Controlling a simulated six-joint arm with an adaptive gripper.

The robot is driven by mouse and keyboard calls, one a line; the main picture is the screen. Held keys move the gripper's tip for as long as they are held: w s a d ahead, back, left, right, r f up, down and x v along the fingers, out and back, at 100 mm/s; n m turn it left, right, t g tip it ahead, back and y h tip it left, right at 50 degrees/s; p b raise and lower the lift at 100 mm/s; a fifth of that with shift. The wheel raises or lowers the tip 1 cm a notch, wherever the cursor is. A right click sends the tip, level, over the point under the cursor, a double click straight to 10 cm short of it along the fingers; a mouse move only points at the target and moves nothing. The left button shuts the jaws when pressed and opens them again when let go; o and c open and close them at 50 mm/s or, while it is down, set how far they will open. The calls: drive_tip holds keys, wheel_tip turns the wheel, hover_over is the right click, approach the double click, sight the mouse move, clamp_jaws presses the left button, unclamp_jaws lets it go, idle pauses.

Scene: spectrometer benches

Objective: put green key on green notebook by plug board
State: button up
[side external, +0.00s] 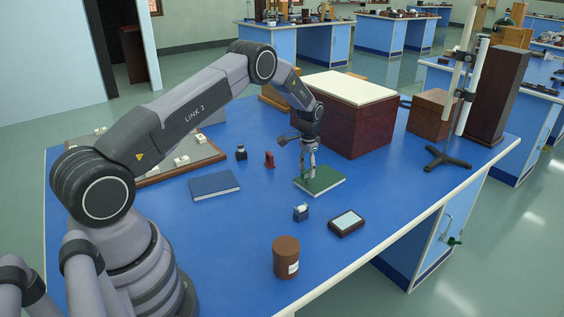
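A green notebook (328,184) lies flat on the blue bench. My gripper (309,177) points down over the notebook's left part, with its fingertips at or just above the cover. The fingers are too small here to tell whether they are open or shut. I cannot make out a green key; anything between the fingers blends with the cover. The plug board (212,152), a brown-framed panel with several white sockets, lies at the left, partly hidden behind my arm. A blue notebook (214,186) lies between it and the green notebook.
A dark red box with a cream top (347,112) stands behind my gripper. A small red object (269,160) and a black bottle (241,153) stand left. A small dark item (301,212), a framed flat device (346,224) and a brown jar (286,258) are in front.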

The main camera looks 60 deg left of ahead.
wheel_tip(320, 180, up, 11)
wheel_tip(320, 180, up, 14)
drive_tip(key=t, duration=0.1)
hover_over(307, 171)
drive_tip(key=s+d, duration=0.5)
drive_tip(key=s+d+r+t, duration=0.2)
drive_tip(key=s+d+r, duration=0.4)
drive_tip(key=s+r, duration=0.5)
drive_tip(key=s+d+t, duration=0.1)
drive_tip(key=s+d, duration=0.1)
drive_tip(key=s, duration=0.9)
drive_tip(key=s+d+t, duration=0.1)
drive_tip(key=s+d, duration=0.2)
drive_tip(key=s, duration=0.9)
drive_tip(key=shift+s+f+t, duration=0.15)
drive_tip(key=shift+f+t, duration=0.05)
drive_tip(key=shift+t, duration=0.1)
